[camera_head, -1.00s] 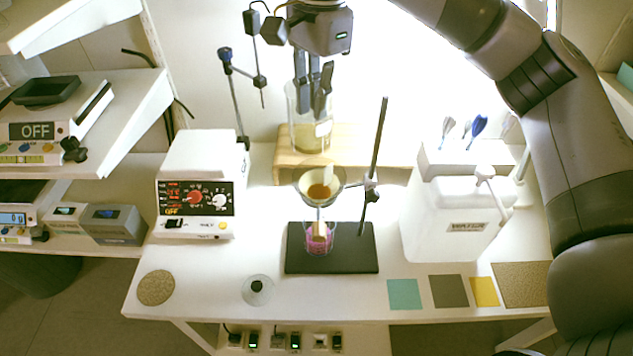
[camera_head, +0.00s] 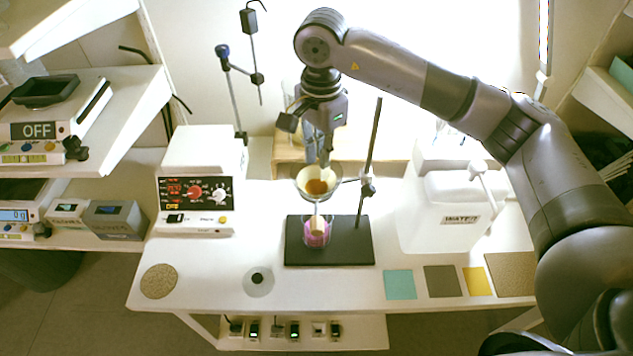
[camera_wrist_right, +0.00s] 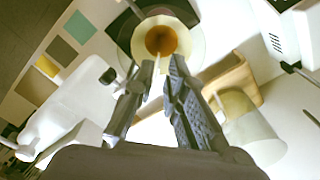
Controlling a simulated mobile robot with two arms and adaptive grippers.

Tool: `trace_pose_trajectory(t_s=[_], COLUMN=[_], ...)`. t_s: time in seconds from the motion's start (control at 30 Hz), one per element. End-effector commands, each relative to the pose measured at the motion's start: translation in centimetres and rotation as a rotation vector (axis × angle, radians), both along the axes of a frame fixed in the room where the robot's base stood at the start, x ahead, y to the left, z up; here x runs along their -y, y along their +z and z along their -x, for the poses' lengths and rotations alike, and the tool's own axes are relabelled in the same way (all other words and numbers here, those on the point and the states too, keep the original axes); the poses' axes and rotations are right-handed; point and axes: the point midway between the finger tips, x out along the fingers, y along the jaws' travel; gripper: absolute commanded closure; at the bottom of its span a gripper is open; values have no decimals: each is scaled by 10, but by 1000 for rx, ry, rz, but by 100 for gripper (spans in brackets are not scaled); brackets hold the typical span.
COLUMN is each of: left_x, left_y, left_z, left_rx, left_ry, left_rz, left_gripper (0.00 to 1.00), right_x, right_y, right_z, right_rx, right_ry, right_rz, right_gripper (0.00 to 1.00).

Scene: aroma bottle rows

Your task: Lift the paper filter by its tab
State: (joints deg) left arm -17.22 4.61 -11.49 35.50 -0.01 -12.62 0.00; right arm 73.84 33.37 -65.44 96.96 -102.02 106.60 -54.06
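The paper filter (camera_head: 308,184) is a cream cone with orange-brown residue inside. It sits in a glass funnel (camera_head: 316,200) above a beaker of pink liquid (camera_head: 317,234). My right gripper (camera_head: 320,160) points down at the filter's far rim in the head view. In the right wrist view, my right gripper (camera_wrist_right: 162,66) has its fingers apart, with the filter (camera_wrist_right: 178,30) just beyond the tips. The filter's pale narrow tab (camera_wrist_right: 156,68) shows between the fingertips, close to the left one. In the head view the fingers hide the tab. My left gripper is out of view.
A stand rod (camera_head: 372,150) with a clamp (camera_head: 367,186) rises right of the funnel from a black base (camera_head: 350,247). A white container (camera_head: 440,225) is at the right. The front of the table is fairly clear.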

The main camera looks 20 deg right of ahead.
Motion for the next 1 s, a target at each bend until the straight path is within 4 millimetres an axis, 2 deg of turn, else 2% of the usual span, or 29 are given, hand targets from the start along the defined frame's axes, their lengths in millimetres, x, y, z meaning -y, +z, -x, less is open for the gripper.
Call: trace_pose_trajectory(t_s=[0.03,0.1,0.3,0.53,0.73,1.0], left_x=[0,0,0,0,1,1], left_y=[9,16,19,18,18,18], left_z=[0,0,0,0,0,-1], left_rx=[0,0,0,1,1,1], left_ry=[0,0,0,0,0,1], left_rz=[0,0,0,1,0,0], left_gripper=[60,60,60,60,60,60], right_x=[3,6,5,5,5,5], right_y=[-5,-16,-38,-40,-40,-39], right_z=[0,-1,-2,-2,-2,-2], right_rx=[-6,-6,-2,-1,0,0], right_ry=[-2,-3,0,0,0,0], right_rz=[1,2,0,0,0,0], right_gripper=[88,88,88,88,100,100])
